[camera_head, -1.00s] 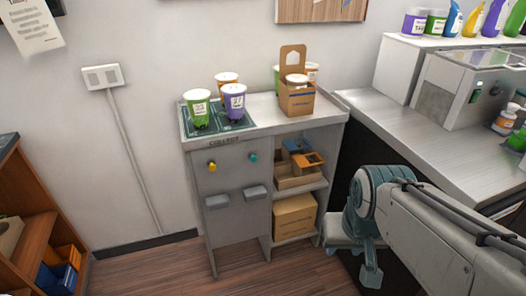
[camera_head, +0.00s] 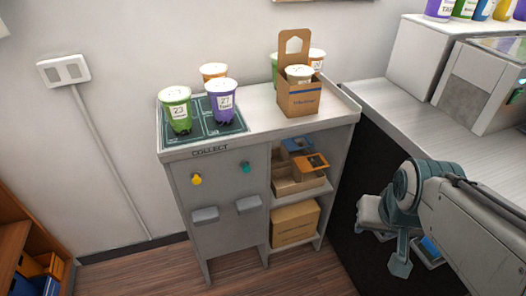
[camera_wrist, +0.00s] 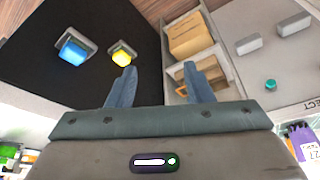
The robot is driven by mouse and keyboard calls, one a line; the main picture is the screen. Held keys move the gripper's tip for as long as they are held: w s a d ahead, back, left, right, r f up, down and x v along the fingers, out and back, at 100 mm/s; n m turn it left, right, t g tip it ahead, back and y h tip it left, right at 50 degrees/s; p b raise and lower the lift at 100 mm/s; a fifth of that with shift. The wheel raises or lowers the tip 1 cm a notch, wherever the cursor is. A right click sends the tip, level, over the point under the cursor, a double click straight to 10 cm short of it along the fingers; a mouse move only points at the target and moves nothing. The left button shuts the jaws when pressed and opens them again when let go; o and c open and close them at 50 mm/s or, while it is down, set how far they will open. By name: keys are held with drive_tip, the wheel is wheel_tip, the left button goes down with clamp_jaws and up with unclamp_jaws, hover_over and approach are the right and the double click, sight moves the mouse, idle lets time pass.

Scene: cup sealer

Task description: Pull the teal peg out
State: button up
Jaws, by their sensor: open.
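The teal peg (camera_head: 246,168) sticks out of the grey front panel of the collect stand (camera_head: 228,215), to the right of a yellow peg (camera_head: 196,179). It also shows in the wrist view (camera_wrist: 270,85), right of my fingers. My gripper (camera_head: 385,248) is at the right in the head view, well apart from the peg. In the wrist view its two blue-grey fingers (camera_wrist: 157,88) are spread with nothing between them.
Two grey handles (camera_head: 226,210) sit below the pegs. Cups and a cardboard carrier (camera_head: 298,95) stand on top. Shelves beside the panel hold boxes (camera_head: 296,222). A counter with a dark side (camera_head: 345,210) is at right; a blue button (camera_wrist: 73,50) and yellow button (camera_wrist: 122,55) show on it.

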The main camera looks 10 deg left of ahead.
drive_tip(key=w+a+f+n+t+y+b, duration=0.1)
drive_tip(key=w+a+f+t+b, duration=0.2)
drive_tip(key=w+a+f+b, duration=0.4)
drive_tip(key=n+t+y+b, duration=0.3)
drive_tip(key=t+y+b, duration=0.5)
drive_tip(key=b, duration=1.3)
approach(247, 170)
drive_tip(key=b+x, duration=0.1)
drive_tip(key=x, duration=0.7)
drive_tip(key=shift+f+b, duration=0.15)
drive_tip(key=shift+b, duration=0.25)
